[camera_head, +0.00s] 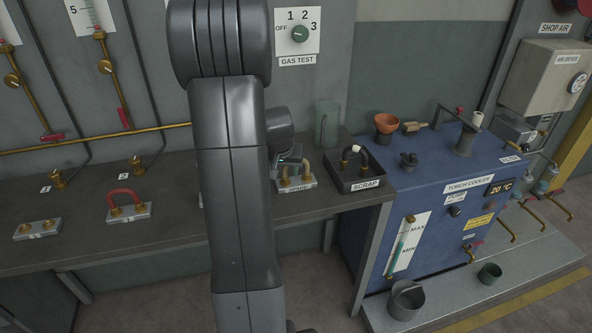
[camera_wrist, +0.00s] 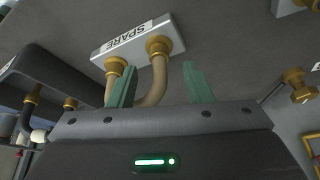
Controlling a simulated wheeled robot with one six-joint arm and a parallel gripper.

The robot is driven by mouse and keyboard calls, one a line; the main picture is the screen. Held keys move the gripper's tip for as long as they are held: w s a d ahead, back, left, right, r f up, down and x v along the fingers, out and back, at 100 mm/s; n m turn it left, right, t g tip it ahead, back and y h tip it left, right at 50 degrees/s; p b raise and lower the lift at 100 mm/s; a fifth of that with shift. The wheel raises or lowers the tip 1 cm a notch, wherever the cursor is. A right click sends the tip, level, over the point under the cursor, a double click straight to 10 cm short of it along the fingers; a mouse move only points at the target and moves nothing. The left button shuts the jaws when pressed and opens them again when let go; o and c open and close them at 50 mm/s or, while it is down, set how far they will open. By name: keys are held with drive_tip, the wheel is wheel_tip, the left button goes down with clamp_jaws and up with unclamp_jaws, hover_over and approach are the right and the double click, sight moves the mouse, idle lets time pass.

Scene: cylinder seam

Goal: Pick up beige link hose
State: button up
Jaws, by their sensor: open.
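The beige link hose (camera_head: 307,167) is a U-shaped loop with brass ends, standing on the SPARE block (camera_head: 297,184) on the bench. In the wrist view the hose (camera_wrist: 159,82) joins two brass fittings on the SPARE block (camera_wrist: 135,37), and its bend is partly hidden by my gripper body. My gripper (camera_wrist: 160,68) is open, with its two green fingers apart. In that picture one hose leg shows between the fingers, and the left finger overlaps the other leg. I cannot tell whether they touch. In the head view my arm hides most of the gripper.
The SCRAP tray (camera_head: 368,186) with a dark hose stands right of the SPARE block. A clear cylinder (camera_head: 327,124) stands behind. A red hose (camera_head: 124,194) on its block and an empty block (camera_head: 37,229) are at left. The blue torch cooler (camera_head: 440,215) stands at right.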

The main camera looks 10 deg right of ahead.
drive_tip(key=shift+x, duration=1)
clamp_jaws()
drive_tip(key=shift+r, duration=0.15)
